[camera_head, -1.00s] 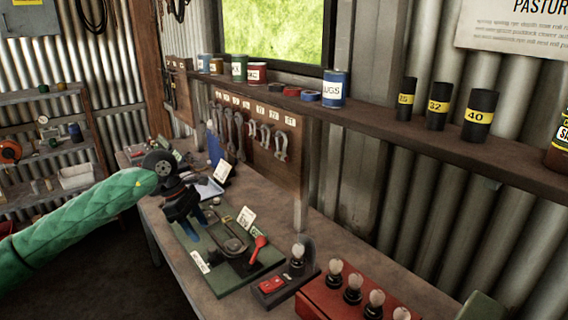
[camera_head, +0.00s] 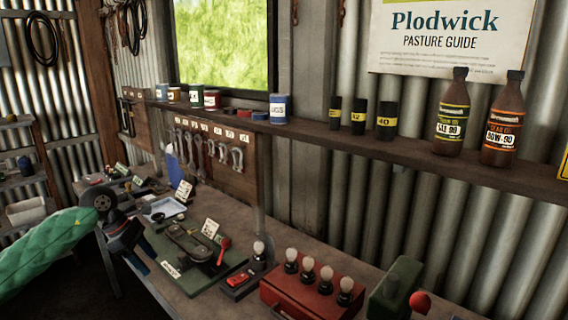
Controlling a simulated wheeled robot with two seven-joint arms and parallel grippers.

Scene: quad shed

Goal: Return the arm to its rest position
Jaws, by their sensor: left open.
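My left arm, in a green quilted sleeve, comes in from the left in the head view. Its left gripper (camera_head: 137,262) points down at the front left edge of the bench, with blue-tipped fingers open and nothing seen between them. It is beside the green mat (camera_head: 208,276), left of the dark metal part (camera_head: 188,241) lying there. My right gripper is not in view.
The bench (camera_head: 265,224) also holds a red lever (camera_head: 222,251), a red box (camera_head: 300,295) with several bulb-topped knobs and a green box (camera_head: 395,288). A shelf (camera_head: 420,157) with tins and bottles runs along the wall. Tools hang on a board (camera_head: 235,183).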

